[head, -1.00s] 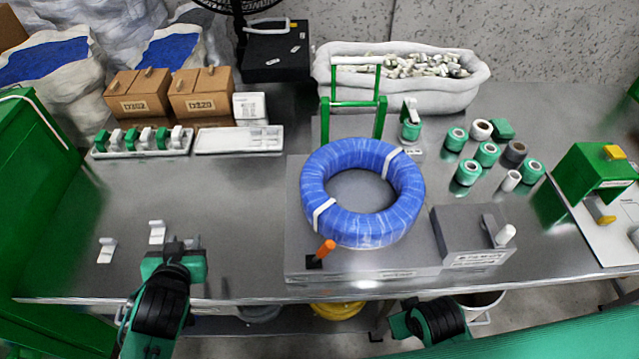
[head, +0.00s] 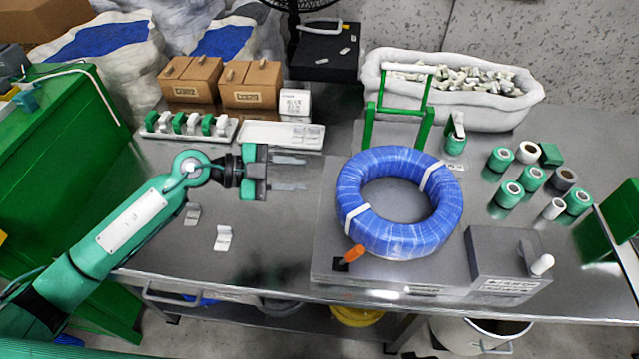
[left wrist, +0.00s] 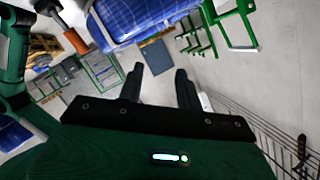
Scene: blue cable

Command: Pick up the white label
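Two small bent white pieces lie apart on the bare metal table at the left in the head view: one white piece (head: 192,213) and a nearer white piece (head: 223,239). I cannot tell which is the white label. My left gripper (head: 289,173) is above the table, behind and to the right of both pieces, its fingers pointing right. Its fingers also show apart in the left wrist view (left wrist: 160,88), with nothing between them. My right gripper is not in view.
A blue cable coil (head: 350,215) with white bands lies on a grey plate, right of my left gripper. Green rolls (head: 510,195) stand at right.

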